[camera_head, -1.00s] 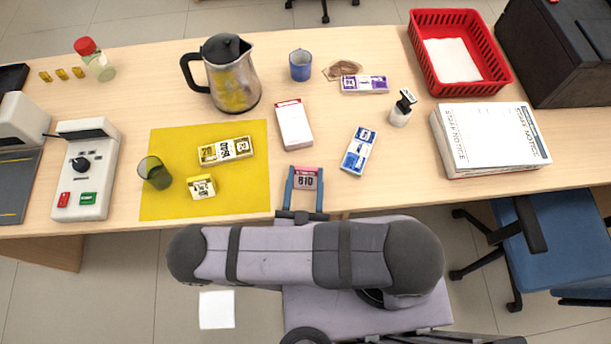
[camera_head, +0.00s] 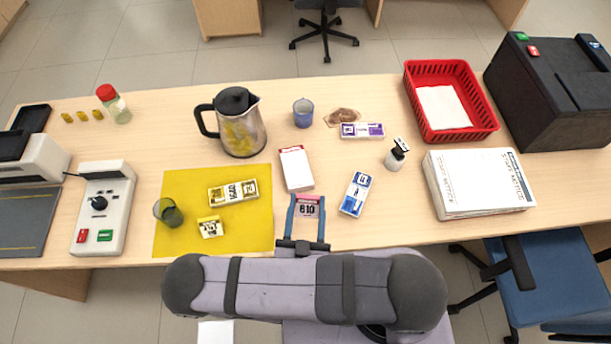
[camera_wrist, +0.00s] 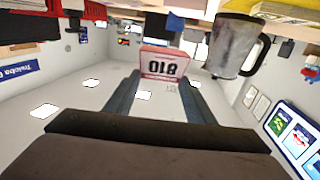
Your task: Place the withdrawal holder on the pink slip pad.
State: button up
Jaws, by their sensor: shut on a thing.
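The withdrawal holder (camera_head: 307,208), a small block with a pinkish-red top and a dark number on a pale label, is between the fingers of my gripper (camera_head: 307,204). My gripper is shut on it near the table's front edge. In the wrist view the holder (camera_wrist: 163,64) shows upside down between the two blue-grey fingers. A white pad with a red band at its far end (camera_head: 297,172) lies just beyond the holder; it is the closest match to the pink slip pad. Its face looks bare. I cannot tell the holder's exact height above the table.
A yellow mat (camera_head: 181,188) with blocks and a green cup (camera_head: 167,213) is at left. A blue-and-white block (camera_head: 355,194) lies right of the pad. Behind stand a steel jug (camera_head: 240,135) and a blue mug (camera_head: 303,113). A paper stack (camera_head: 478,183) is at right.

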jog(key=shift+w+a+h, duration=0.3)
jog(key=shift+w, duration=0.3)
jog(key=w+r+m+h, duration=0.2)
jog(key=w, duration=0.4)
jog(key=w+d+r+m+g+h, duration=0.1)
jog(key=d+r+g+h, duration=0.1)
jog(key=d, duration=1)
notch_tip(320, 180, up, 2)
jog(key=shift+w+r+m+h, duration=0.2)
jog(key=shift+w+m+h, duration=0.2)
jog(key=shift+h, duration=0.1)
jog(key=shift+a, duration=0.1)
